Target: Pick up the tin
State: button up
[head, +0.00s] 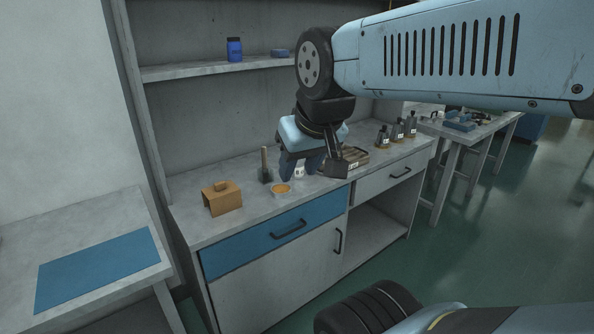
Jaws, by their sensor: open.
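A small shallow round tin with an orange top (281,189) sits on the grey counter near its front edge, above the blue drawer. My gripper (299,170) points down over the counter, just behind and to the right of this tin. Its two blue fingers are apart. A small white container (299,173) shows between the fingers, partly hidden by them; I cannot tell whether they touch it. A flat round blue tin-like thing (280,53) lies on the upper shelf, away from my gripper.
A wooden block with a notch (222,198) and a dark pot with an upright handle (265,175) stand left of my gripper. A tray (355,157) and several dark bottles (397,132) stand to the right. A blue bottle (234,50) is on the shelf (190,70).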

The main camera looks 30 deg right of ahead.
aim_at(299, 172)
jog(key=u, duration=0.15)
jog(key=i, duration=0.9)
jog(key=z, duration=0.1)
